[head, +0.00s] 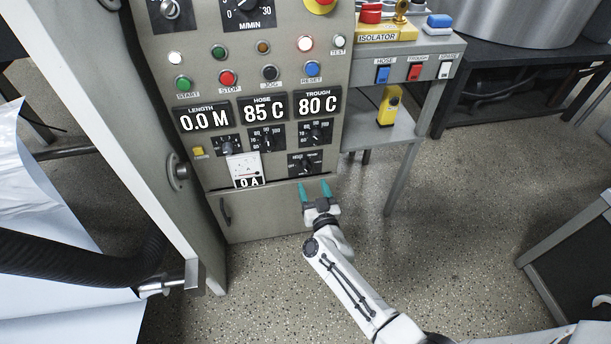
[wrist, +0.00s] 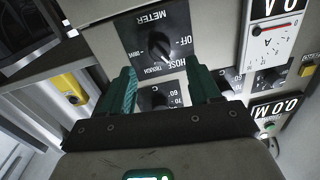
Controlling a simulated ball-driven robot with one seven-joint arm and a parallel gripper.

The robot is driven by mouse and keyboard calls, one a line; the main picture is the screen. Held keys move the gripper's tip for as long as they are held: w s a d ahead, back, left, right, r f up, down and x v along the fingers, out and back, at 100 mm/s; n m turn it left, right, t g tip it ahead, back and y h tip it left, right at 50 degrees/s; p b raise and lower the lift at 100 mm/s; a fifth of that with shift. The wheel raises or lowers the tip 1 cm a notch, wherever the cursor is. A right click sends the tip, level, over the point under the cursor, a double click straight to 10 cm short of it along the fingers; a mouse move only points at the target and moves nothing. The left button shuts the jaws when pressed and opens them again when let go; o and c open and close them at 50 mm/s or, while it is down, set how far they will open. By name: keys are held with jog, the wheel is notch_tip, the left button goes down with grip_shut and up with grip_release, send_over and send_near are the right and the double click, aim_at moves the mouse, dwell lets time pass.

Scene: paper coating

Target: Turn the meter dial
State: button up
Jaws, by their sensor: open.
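The meter dial (head: 306,165) is a black knob on a black square plate, low on the grey control panel. My gripper (head: 314,190) is open and empty, with teal fingers pointing up at the panel just below the dial. In the wrist view the fingertips of my gripper (wrist: 162,72) stand either side of the dial's lower picture edge. No contact with the knob shows.
An analog gauge (head: 244,170) sits left of the dial. A temperature knob (head: 316,131) sits above it, under the 80 C trough display (head: 317,103). A cabinet door with a handle (head: 225,210) lies below. A side shelf (head: 380,130) holds a yellow device (head: 389,105).

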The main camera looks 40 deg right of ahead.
aim_at(307, 172)
jog(key=shift+b+x, duration=1.15)
jog(key=shift+x, duration=2.05)
jog(key=shift+c, duration=0.4)
jog(key=c, duration=1)
jog(key=shift+o, duration=0.2)
jog(key=m+b, duration=0.1)
jog(key=m, duration=0.4)
jog(key=shift+m, duration=0.3)
jog(key=m+b, duration=0.1)
jog(key=m, duration=0.5)
jog(key=shift+h, duration=0.3)
jog(key=shift+m+b, duration=0.3)
